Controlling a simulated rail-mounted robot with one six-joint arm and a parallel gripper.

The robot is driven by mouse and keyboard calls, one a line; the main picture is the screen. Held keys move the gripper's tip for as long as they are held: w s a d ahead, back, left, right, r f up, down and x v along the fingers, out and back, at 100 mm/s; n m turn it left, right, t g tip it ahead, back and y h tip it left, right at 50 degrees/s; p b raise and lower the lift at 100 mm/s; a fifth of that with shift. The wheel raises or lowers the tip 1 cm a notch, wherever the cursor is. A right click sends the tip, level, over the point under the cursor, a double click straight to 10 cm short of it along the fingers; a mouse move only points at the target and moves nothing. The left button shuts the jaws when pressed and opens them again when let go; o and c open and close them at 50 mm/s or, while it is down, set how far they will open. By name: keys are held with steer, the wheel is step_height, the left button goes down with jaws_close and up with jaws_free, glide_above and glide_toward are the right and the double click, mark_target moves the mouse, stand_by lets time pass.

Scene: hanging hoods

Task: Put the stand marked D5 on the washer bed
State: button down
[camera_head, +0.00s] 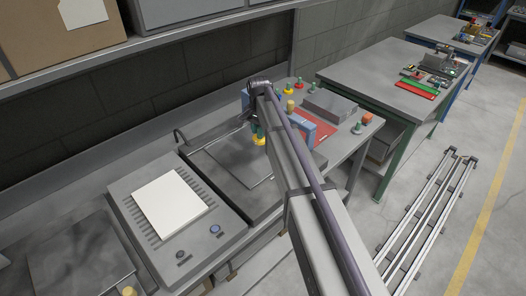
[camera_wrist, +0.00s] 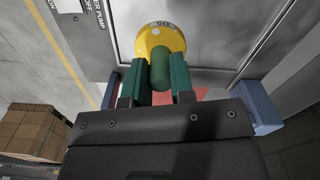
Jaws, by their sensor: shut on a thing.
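The stand (camera_wrist: 154,41) has a round yellow base and a green stem; the marking on its base shows upside down and looks like D5. It also shows in the head view (camera_head: 258,138). My gripper (camera_wrist: 159,82) is shut on the green stem, with the yellow base beyond the fingertips. In the head view my gripper is over the right part of a grey flat bed (camera_head: 221,165) with a raised rim, which looks like the washer bed. My arm hides part of this bed. I cannot tell whether the base touches it.
A grey unit with a white sheet (camera_head: 170,207) stands left of the bed. Several coloured stands (camera_head: 289,87), a red mat (camera_head: 322,131) and a grey box (camera_head: 330,105) are at the bench's right end. A shelf with a cardboard box (camera_head: 60,35) overhangs the left.

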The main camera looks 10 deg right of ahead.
step_height(320, 180, down, 11)
steer(key=b, duration=1)
steer(key=shift+a+r+b, duration=0.1)
steer(key=shift+r+b, duration=0.1)
steer(key=shift+b, duration=0.1)
steer(key=shift+r+p, duration=0.3)
steer(key=shift+r, duration=0.05)
steer(key=shift+f, duration=0.3)
steer(key=c, duration=1)
jaws_free()
steer(key=shift+r, duration=0.1)
step_height(320, 180, up, 13)
steer(key=p, duration=1.2)
steer(key=shift+f, duration=0.25)
